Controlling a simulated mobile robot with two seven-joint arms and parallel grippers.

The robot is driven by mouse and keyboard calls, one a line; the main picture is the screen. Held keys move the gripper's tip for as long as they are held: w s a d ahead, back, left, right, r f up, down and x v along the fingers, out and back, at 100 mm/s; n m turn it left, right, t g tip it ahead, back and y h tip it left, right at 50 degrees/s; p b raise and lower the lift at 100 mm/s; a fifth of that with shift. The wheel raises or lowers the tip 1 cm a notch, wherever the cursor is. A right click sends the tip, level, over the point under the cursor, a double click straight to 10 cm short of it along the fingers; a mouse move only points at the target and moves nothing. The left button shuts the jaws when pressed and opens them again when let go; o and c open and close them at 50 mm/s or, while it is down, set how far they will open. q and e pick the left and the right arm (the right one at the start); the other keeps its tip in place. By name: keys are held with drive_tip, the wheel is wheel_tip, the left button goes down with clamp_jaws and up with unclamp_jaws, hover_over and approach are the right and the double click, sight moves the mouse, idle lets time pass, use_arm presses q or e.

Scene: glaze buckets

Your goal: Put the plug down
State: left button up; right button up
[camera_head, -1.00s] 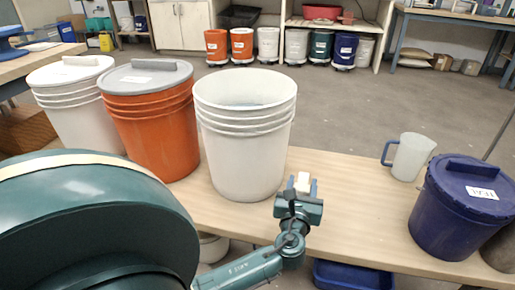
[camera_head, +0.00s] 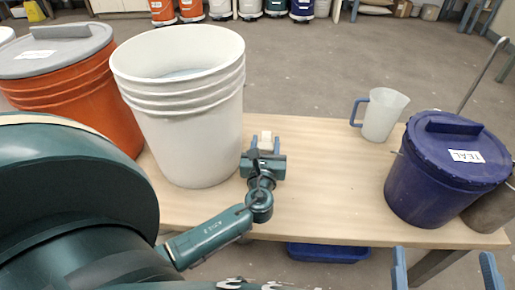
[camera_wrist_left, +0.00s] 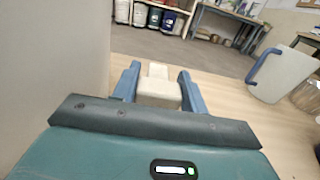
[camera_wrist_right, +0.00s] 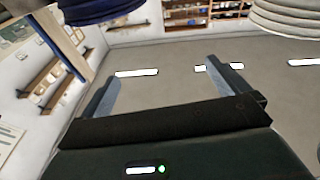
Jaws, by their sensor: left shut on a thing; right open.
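The plug is a small cream-white block (camera_wrist_left: 158,90) between the blue fingers of my left gripper (camera_wrist_left: 158,88) in the left wrist view. It also shows in the head view (camera_head: 265,137). The left gripper (camera_head: 264,144) is shut on it, just right of the open white bucket (camera_head: 190,125) and over the wooden table (camera_head: 310,165). I cannot tell whether the plug touches the table. My right gripper (camera_head: 445,270) is open and empty at the lower right of the head view. It also shows in the right wrist view (camera_wrist_right: 165,85).
A blue-handled jug (camera_head: 383,115) and a lidded blue TEAL bucket (camera_head: 445,180) stand on the right of the table. A grey-lidded orange bucket (camera_head: 75,90) stands left of the white bucket. The table's middle is clear. A blue bin (camera_head: 328,253) sits below the front edge.

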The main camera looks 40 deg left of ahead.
use_arm(q)
wheel_tip(320, 180, down, 4)
drive_tip(key=shift+f+b, duration=0.1)
drive_tip(key=shift+b, duration=1.1)
use_arm(e)
drive_tip(key=shift+w+r+n+t+y, duration=0.3)
drive_tip(key=shift+r+n+t+y, duration=0.1)
drive_tip(key=shift+r+y, duration=0.4)
use_arm(q)
drive_tip(key=o, duration=0.6)
drive_tip(key=shift+f, duration=0.1)
drive_tip(key=o, duration=0.4)
use_arm(e)
drive_tip(key=shift+r, duration=0.15)
